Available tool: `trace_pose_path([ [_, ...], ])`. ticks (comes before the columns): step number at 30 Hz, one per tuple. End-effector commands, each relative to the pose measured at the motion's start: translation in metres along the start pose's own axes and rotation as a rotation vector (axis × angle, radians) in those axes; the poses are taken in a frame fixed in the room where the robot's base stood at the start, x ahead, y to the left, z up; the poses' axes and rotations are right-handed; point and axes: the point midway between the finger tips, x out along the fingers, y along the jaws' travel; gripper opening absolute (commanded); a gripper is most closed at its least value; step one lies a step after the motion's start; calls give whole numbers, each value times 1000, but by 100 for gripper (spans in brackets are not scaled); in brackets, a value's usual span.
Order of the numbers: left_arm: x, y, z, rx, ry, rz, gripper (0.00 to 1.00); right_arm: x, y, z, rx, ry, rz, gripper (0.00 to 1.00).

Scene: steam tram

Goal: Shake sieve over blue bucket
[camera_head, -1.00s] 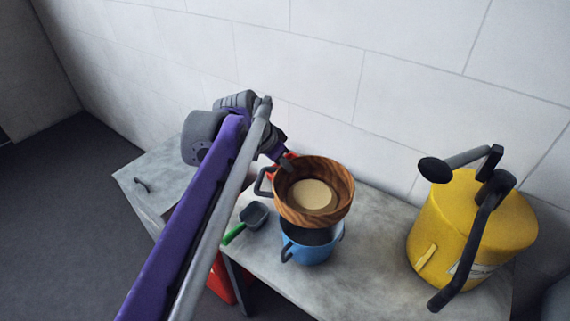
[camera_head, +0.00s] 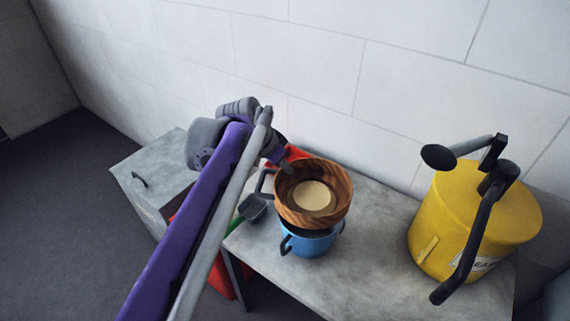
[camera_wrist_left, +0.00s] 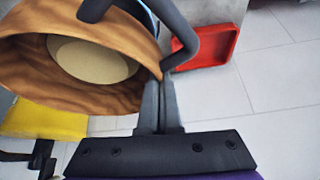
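The sieve (camera_head: 338,204) is a round wooden bowl with a pale disc inside and a dark handle on its left side. It is over the blue bucket (camera_head: 311,244) and hides most of the bucket's opening; I cannot tell if they touch. My left gripper (camera_head: 287,168) is at the sieve's back left edge. In the left wrist view, its two fingers (camera_wrist_left: 160,105) are close together at the sieve's rim (camera_wrist_left: 100,98), near the handle (camera_wrist_left: 183,35), and appear shut on it. My right gripper is not in view.
The grey table (camera_head: 370,268) bears a dark scoop (camera_head: 254,208) with a green handle left of the bucket. A red tray (camera_wrist_left: 212,47) lies behind the sieve by the wall. A yellow canister (camera_head: 462,228) with dark cranked bars stands at the right. Table between bucket and canister is clear.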

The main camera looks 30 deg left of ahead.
Motion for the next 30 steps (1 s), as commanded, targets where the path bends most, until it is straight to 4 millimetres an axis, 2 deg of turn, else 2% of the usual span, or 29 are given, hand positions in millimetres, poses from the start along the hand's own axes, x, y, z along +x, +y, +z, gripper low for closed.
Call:
trace_pose_path([
  [21, 27, 0, 12, -1, 0, 0, 0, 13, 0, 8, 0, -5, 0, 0],
  [30, 29, 0, 13, -1, 0, 0, 0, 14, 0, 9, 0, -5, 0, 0],
])
